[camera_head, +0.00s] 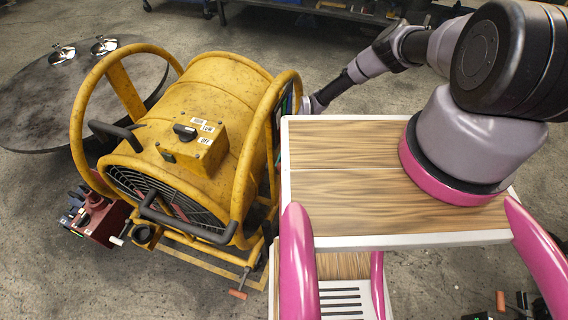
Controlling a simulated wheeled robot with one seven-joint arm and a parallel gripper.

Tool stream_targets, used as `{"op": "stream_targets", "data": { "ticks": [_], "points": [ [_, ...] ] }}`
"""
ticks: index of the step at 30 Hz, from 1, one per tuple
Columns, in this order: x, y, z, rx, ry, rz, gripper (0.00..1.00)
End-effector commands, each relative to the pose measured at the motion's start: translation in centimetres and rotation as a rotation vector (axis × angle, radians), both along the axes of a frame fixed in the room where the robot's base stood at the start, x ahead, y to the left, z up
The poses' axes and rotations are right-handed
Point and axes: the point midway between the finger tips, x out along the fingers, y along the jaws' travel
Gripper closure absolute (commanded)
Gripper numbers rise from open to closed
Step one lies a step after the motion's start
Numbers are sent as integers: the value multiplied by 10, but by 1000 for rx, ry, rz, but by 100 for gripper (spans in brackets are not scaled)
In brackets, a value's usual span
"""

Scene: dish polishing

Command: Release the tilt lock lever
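A yellow drum fan (222,84) stands on a yellow frame with round hoops at both sides. A black lever-like bar (116,134) sticks out at its left side. A black curved bar (186,224) crosses the front of its grille. I cannot tell whether either is the tilt lock lever, and the fan's far right side is hidden. My arm reaches from the upper right to the outer side of the right hoop. Its end, at my gripper (308,104), is small and partly hidden there. The fingers cannot be made out, nor whether they touch anything.
A round dark table (40,105) with two shiny metal fittings (104,45) stands at the left. A dark red device (98,220) sits by the fan's front left. An orange-handled piece (238,294) sticks out low in front.

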Motion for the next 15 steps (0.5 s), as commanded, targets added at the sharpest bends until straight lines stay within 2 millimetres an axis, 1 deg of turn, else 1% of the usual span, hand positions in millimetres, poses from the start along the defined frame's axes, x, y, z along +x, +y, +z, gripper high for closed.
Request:
{"op": "stream_targets", "data": {
  "ticks": [15],
  "points": [
    [2, 0, 2, 12, 35, -3, 100]
  ]
}}
